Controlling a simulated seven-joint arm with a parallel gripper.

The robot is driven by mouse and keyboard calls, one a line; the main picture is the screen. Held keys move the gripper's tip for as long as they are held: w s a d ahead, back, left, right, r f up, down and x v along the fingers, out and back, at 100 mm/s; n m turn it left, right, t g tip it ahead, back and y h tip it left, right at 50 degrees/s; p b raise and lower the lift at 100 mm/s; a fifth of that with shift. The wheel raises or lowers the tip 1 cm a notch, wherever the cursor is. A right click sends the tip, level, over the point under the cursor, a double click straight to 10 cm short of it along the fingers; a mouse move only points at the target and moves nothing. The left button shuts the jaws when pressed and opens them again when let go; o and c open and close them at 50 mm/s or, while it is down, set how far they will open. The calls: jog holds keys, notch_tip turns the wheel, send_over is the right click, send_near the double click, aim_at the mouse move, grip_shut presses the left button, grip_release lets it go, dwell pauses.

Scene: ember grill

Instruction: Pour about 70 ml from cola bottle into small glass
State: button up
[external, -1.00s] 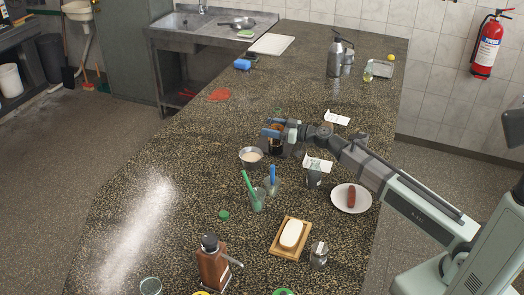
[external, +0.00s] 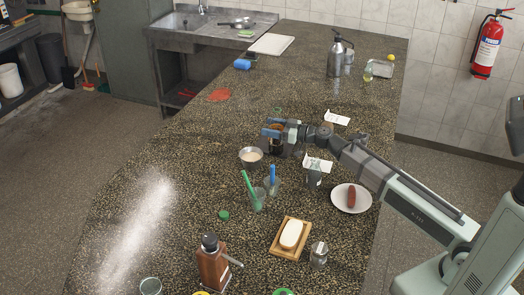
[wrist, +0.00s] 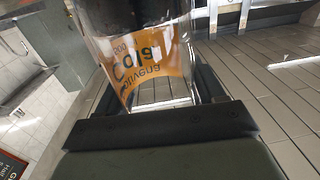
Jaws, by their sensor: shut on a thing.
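My gripper (external: 282,133) is shut on the cola bottle (external: 276,146), a dark bottle with an orange-brown part, over the middle of the counter. In the wrist view the bottle (wrist: 150,62) is clear, with an orange "Cola" label between the fingers. Its mouth and liquid level are not clear. The fingers hide part of it in the external view. A clear glass (external: 150,287) stands at the front left edge of the picture. Which vessel is the small glass I cannot tell. I see no stream of liquid.
A metal bowl (external: 251,157) of pale contents is left of the bottle. In front are cups with a green stick (external: 250,188) and a blue stick (external: 272,176), a dark cup (external: 314,178), a plate (external: 338,203) and a soap tray (external: 277,248).

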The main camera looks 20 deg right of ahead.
notch_tip(320, 180, up, 17)
jog(key=s+a+n+g+y, duration=0.15)
jog(key=s+a, duration=0.35)
jog(key=a, duration=0.5)
jog(key=s+a+n+g+y, duration=0.1)
jog(key=s+a+n+g, duration=0.3)
jog(key=a, duration=0.6)
jog(key=s+a+m+g+y, duration=0.1)
jog(key=s+a, duration=0.5)
jog(key=a, duration=0.4)
jog(key=s+a+n+g, duration=0.5)
jog(key=s+a+g, duration=0.2)
jog(key=s+a, duration=1.6)
notch_tip(320, 180, down, 11)
jog(key=d, duration=0.1)
jog(key=shift+s+d+y, duration=0.25)
jog(key=shift+d+y, duration=0.05)
jog(key=shift+y, duration=0.15)
jog(key=shift+f+t, duration=0.15)
jog(key=shift+t, duration=0.1)
